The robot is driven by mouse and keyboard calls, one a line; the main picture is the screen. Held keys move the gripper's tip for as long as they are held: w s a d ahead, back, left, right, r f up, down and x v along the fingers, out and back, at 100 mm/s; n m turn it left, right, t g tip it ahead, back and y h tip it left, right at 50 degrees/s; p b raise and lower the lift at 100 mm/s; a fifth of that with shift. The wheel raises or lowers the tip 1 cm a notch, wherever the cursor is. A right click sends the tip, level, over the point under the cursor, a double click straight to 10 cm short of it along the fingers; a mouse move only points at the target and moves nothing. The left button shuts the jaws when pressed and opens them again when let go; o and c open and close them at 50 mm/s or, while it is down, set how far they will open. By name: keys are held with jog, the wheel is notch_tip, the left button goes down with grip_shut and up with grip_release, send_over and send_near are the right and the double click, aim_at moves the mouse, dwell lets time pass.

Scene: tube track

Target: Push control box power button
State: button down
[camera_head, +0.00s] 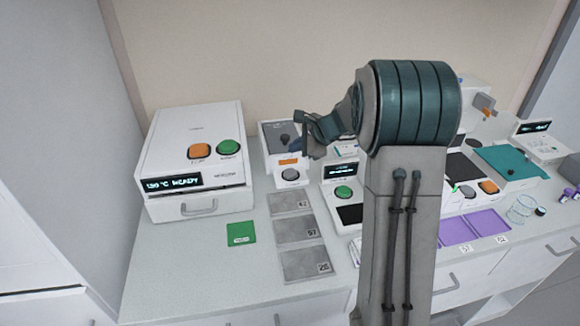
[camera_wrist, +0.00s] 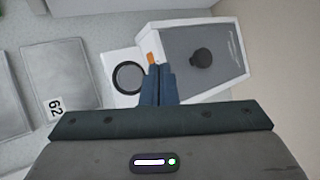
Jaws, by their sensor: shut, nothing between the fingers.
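A small white box with a grey top (camera_head: 270,131) stands right of the large white machine and appears to be the control box; its lettering is too small to read. It has a black knob (camera_head: 285,141), an orange patch (camera_head: 289,161) and a round grey button (camera_head: 291,175) on its low front part. The wrist view shows the knob (camera_wrist: 202,57) and the dark-ringed button (camera_wrist: 128,77). My gripper (camera_head: 300,149) is shut and empty above the box. In the wrist view its fingertips (camera_wrist: 159,68) appear just right of the button, below the orange patch; contact cannot be told.
The large white machine (camera_head: 190,152) has orange and green buttons and a lit display. Numbered grey plates (camera_head: 298,230) and a green square (camera_head: 241,233) lie in front. Another device with a green button (camera_head: 343,192) stands close right. My arm hides part of the bench.

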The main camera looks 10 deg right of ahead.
aim_at(291, 171)
jog(key=shift+a, duration=0.1)
jog(key=s+r+n+g+h+b, duration=0.1)
jog(key=r+n+h, duration=0.2)
jog(key=n, duration=0.6)
jog(key=s+a+r+n+g+h+b, duration=0.1)
jog(key=s+r+n+g+h+b, duration=0.1)
jog(key=n, duration=0.7)
notch_tip(291, 171, up, 2)
jog(key=shift+a+r+n+h, duration=0.15)
jog(key=shift+n+h, duration=0.15)
jog(key=shift+h, duration=0.3)
jog(key=shift+g, duration=0.3)
jog(key=x, duration=1.3)
jog(key=shift+s+f+p, duration=0.2)
jog(key=shift+s+p, duration=0.1)
jog(key=shift+s, duration=0.1)
jog(key=shift+f, duration=0.4)
